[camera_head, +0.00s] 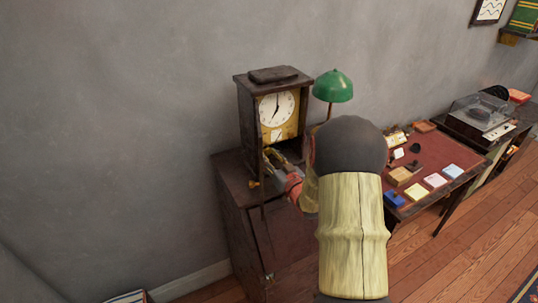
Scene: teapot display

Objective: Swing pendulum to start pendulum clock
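The pendulum clock (248,107) is a dark wooden case with a white round dial (277,108) on a yellow face. It stands upright on a dark wooden cabinet (238,222) against the wall. My gripper (272,157) is at the lower front of the clock, below the dial. My arm covers part of the case's lower right. I cannot make out the pendulum apart from my gripper there. The gripper's fingers are small and dark in this view, so their opening does not show clearly. A small yellow piece (254,184) shows at the clock's lower left edge.
A green lamp (333,86) stands close to the clock's right. Right of my arm is a desk with a red top (440,155) holding coloured cards and small objects. A record player (482,110) stands farther right. Wooden floor (420,262) is open at lower right.

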